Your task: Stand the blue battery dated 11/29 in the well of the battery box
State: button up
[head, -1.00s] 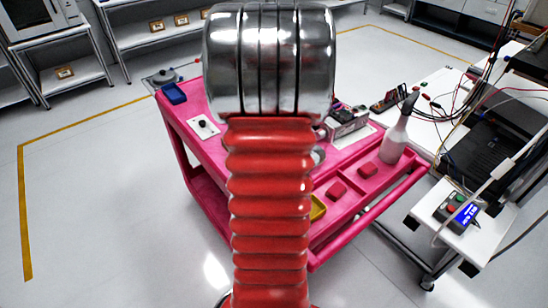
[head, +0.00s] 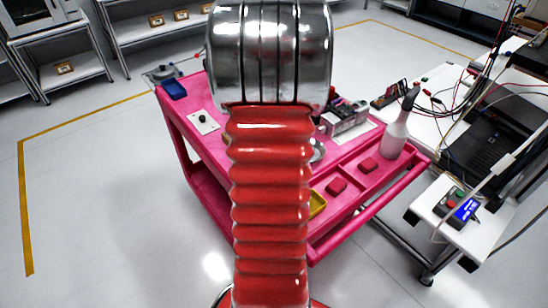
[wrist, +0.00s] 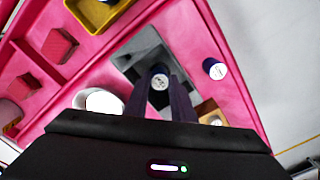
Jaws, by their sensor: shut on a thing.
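In the wrist view, my gripper (wrist: 159,86) is shut on a blue battery (wrist: 159,77), whose pale round end with dark marks shows between the fingers. The marks are too small to read as a date. A grey box (wrist: 137,48), likely the battery box, lies on the pink cart behind and around the held battery in the picture. Its well is not clearly visible, and I cannot tell whether the battery touches it. A second dark blue battery (wrist: 215,69) with a white end stands to the right. In the head view my arm hides the gripper and the box.
The pink cart (head: 190,150) also carries a yellow tray (wrist: 95,14), red blocks (wrist: 59,46), a white round thing (wrist: 100,101) and a tan block (wrist: 211,112). In the head view a spray bottle (head: 396,137) stands at the right and a blue bin (head: 174,89) at the far left corner.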

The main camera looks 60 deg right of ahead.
jog(key=shift+f, duration=0.25)
jog(key=o, duration=1)
jog(key=shift+c, duration=0.6)
jog(key=shift+r, duration=0.2)
jog(key=shift+r, duration=1.1)
jog(key=shift+r, duration=2.5)
